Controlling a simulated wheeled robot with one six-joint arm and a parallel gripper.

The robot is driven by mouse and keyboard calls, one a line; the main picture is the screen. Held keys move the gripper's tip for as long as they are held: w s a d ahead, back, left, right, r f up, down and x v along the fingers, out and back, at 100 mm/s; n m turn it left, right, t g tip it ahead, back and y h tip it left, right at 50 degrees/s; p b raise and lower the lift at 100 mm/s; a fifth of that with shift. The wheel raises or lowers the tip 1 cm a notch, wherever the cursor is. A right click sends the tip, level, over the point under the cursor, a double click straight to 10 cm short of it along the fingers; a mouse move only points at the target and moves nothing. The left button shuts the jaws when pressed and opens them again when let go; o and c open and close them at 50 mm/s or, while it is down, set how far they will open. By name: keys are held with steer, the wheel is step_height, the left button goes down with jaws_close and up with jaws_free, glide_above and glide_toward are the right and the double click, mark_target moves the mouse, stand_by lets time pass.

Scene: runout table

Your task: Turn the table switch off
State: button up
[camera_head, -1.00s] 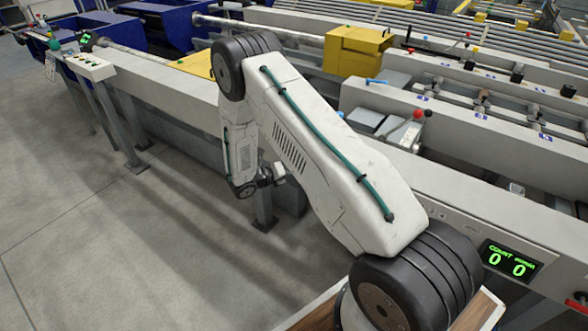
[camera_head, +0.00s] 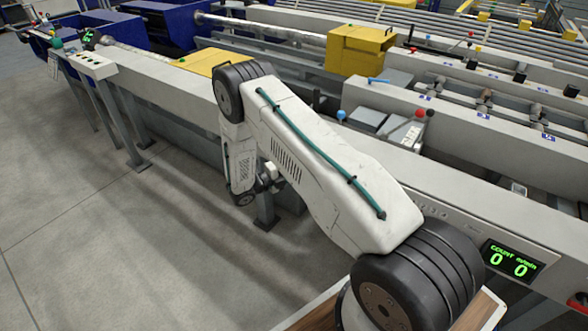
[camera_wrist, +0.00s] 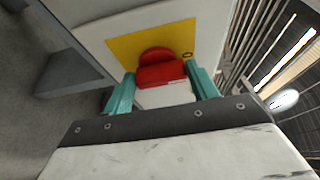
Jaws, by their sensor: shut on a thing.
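The table switch is a red rotary knob (camera_wrist: 158,57) on a yellow plate (camera_wrist: 122,50), fixed to a pale grey face in the wrist view. A small dark ring mark shows on the plate to the right of the knob. My gripper (camera_wrist: 162,73) has teal fingers, one at each side of the red handle, and is shut on it. The front of the handle is close to my palm. I cannot tell the switch's setting. In the head view my arm hides the switch and gripper.
The long grey table beam (camera_head: 175,85) runs behind my arm. A button panel (camera_head: 92,62) stands at the left, and a green count display (camera_head: 511,261) reads zeros at the right. A table leg (camera_head: 265,210) is close to my wrist. The floor at left is clear.

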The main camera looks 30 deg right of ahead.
stand_by(0.4)
steer(key=o, duration=1)
steer(key=shift+a, duration=0.1)
steer(key=a, duration=0.7)
steer(key=shift+w+a, duration=0.2)
steer(key=shift+a, duration=0.15)
